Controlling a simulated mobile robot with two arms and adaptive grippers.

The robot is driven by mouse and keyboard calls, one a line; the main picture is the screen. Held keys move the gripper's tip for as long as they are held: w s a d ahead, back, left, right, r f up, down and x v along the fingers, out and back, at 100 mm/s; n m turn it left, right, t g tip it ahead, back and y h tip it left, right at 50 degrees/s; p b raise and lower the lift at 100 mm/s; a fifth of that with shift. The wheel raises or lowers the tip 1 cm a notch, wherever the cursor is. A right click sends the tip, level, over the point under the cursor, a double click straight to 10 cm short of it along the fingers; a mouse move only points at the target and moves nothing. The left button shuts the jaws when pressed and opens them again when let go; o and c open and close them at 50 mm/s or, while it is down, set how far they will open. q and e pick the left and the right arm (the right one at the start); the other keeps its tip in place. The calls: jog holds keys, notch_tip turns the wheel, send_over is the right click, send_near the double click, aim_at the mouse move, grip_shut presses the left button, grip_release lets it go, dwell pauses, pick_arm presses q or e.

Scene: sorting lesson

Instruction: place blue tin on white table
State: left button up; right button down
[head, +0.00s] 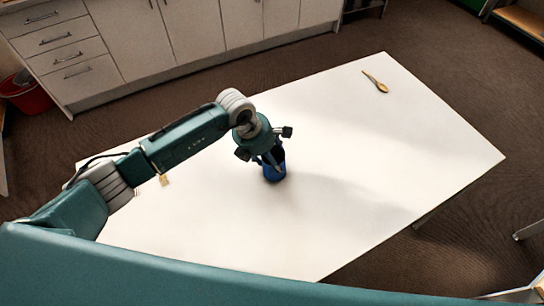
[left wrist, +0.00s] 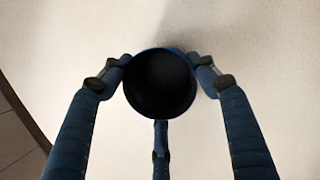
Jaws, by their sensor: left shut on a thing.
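The blue tin (head: 274,172) is at the middle of the white table (head: 370,150) in the head view, upright, under my left gripper (head: 270,160). In the left wrist view I look down into the tin's dark open top (left wrist: 160,84), with a thin blue rim. The fingers of my left gripper (left wrist: 160,85) close around the tin from left, right and below. The tin is at or very near the tabletop; I cannot tell whether its base touches. My right gripper is in neither view.
A wooden spoon (head: 376,82) lies near the table's far edge. A small tan item (head: 164,180) shows beside my left forearm. White cabinets (head: 180,30) stand behind the table, with a red bucket (head: 27,95) at the left.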

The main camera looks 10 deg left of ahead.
pick_arm(q)
jog(key=shift+f, duration=0.15)
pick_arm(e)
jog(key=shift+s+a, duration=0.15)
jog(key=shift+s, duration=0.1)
pick_arm(q)
jog(key=shift+f, duration=0.1)
jog(key=o, duration=1.2)
jog(key=shift+c, duration=0.2)
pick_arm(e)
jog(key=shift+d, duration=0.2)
pick_arm(q)
jog(key=shift+r, duration=0.2)
jog(key=shift+a+r, duration=0.1)
jog(key=shift+r, duration=0.2)
jog(key=b+v, duration=0.3)
jog(key=v, duration=0.8)
jog(key=shift+s, duration=0.15)
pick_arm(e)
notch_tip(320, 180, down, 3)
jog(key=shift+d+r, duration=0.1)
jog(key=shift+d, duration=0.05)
